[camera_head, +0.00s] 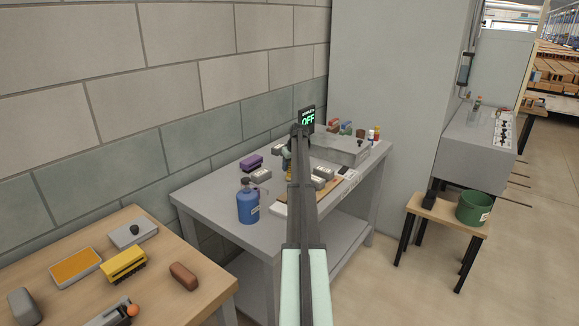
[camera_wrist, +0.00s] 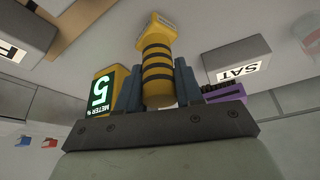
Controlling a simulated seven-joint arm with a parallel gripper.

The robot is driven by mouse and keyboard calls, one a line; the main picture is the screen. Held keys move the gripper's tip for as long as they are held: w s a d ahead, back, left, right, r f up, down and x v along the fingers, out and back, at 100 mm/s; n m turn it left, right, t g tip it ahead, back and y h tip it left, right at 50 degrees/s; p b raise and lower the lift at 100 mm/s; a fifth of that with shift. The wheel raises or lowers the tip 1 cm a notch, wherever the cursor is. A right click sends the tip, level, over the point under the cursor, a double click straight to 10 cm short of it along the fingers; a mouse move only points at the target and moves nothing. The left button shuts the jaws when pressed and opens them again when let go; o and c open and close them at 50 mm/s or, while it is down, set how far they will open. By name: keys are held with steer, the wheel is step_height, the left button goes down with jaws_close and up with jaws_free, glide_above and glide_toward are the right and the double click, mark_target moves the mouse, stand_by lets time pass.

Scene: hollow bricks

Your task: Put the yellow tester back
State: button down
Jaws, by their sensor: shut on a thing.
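In the wrist view my gripper (camera_wrist: 158,88) is shut on the yellow tester (camera_wrist: 157,60), a yellow rod with black bands held between the two blue-grey fingers.
On the workbench stand a blue can (camera_head: 248,206), a purple block (camera_head: 251,162), several grey labelled blocks, and a grey case (camera_head: 340,149) at the back. A black display (camera_head: 307,119) reads OFF. A wooden table (camera_head: 205,287) with several items is at left; a green pot (camera_head: 474,208) is at right.

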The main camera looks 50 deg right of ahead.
steer(key=shift+f, duration=0.15)
steer(key=c, duration=0.7)
jaws_free()
steer(key=shift+c, duration=0.2)
steer(key=v, duration=1.2)
